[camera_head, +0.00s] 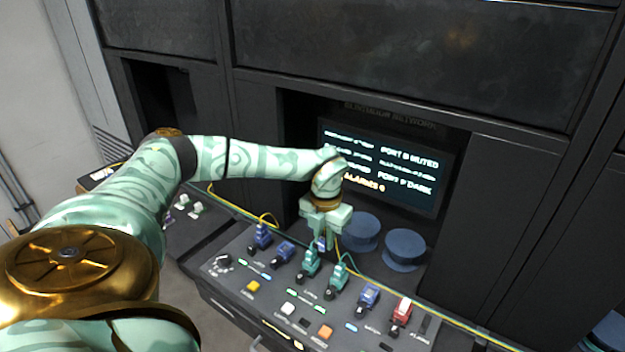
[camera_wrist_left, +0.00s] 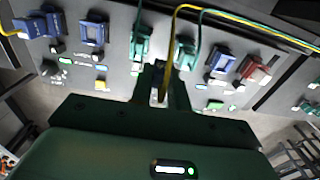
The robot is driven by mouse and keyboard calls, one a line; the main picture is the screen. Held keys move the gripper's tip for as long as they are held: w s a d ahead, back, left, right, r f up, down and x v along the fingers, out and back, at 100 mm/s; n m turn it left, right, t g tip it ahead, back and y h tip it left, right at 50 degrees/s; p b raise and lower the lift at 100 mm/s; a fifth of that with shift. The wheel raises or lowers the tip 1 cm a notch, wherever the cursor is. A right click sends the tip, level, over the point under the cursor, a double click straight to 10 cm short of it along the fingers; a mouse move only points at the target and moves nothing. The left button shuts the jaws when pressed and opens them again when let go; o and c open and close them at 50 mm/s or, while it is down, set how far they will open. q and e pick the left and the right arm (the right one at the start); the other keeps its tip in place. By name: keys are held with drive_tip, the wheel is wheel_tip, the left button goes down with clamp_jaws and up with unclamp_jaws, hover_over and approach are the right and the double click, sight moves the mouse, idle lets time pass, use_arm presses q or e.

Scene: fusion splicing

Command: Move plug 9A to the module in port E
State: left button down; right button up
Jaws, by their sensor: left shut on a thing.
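My left gripper (camera_head: 322,240) is above the back of the sloped console, behind the green modules, pointing down. It is shut on a small plug (camera_wrist_left: 158,97) with a yellow cable; a bit of blue shows between the fingertips in the head view. I cannot read the plug's label. The console row holds two blue modules (camera_head: 260,237) (camera_head: 284,251), two green modules (camera_head: 309,265) (camera_head: 337,278), a blue module (camera_head: 367,297) and a red module (camera_head: 401,313). Port letters are too small to read, so I cannot tell which is port E. My right gripper is out of view.
The console panel (camera_head: 232,283) carries colored buttons and lights. Green and yellow cables run behind the modules. Two round blue stools or pads (camera_head: 404,249) lie behind the console. A screen (camera_head: 385,165) shows text including "PORT B MUTED", "PORT P DARK" and "ALARMS".

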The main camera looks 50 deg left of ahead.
use_arm(q)
drive_tip(key=w+d+b, duration=0.3)
drive_tip(key=d+b, duration=0.1)
drive_tip(key=d, duration=0.9)
wheel_tip(320, 180, down, 5)
drive_tip(key=shift+b, duration=0.8)
drive_tip(key=shift+f, duration=0.65)
drive_tip(key=shift+p, duration=0.65)
drive_tip(key=shift+f+b, duration=0.3)
drive_tip(key=shift+f, duration=0.2)
idle(0.6)
drive_tip(key=c, duration=1.3)
unclamp_jaws()
